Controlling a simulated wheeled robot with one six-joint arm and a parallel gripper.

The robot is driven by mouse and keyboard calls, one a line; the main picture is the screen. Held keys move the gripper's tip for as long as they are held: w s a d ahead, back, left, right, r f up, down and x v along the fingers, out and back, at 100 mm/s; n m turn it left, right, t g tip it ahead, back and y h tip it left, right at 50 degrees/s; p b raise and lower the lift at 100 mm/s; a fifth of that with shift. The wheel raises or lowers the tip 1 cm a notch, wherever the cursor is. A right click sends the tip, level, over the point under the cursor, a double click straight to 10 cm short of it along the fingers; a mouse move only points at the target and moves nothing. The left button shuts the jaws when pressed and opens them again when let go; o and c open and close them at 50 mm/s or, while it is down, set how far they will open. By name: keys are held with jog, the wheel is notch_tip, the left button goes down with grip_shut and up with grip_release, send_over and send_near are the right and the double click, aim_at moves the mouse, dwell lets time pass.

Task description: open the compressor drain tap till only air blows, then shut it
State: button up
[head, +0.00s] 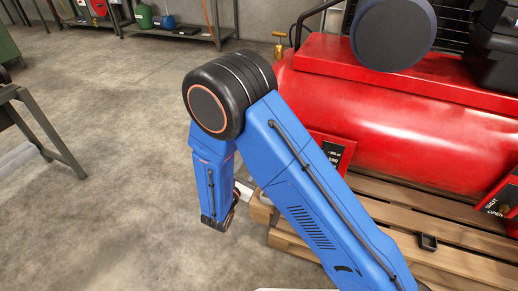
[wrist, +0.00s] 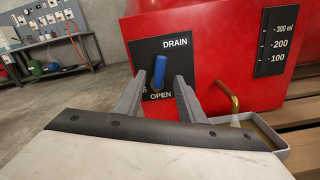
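The red compressor tank (head: 400,135) fills the right of the head view. Its drain tap has a blue lever (wrist: 159,72) on a black DRAIN panel (wrist: 177,57) in the wrist view. The lever stands roughly upright, its lower end by the word OPEN; the rest of the lettering is hidden or unclear. My gripper (wrist: 159,84) is open, with one finger on each side of the lever and gaps visible. In the head view my gripper (head: 222,218) hangs low left of the tank.
A black scale plate (wrist: 278,40) reads 100 to 300 ml. The compressor rests on a wooden pallet (head: 450,262). Another panel marked SHUT and OPEN (head: 500,203) is at the right edge.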

jog(key=x, duration=0.9)
jog(key=shift+w+d, duration=0.1)
jog(key=shift+w, duration=0.1)
grip_shut()
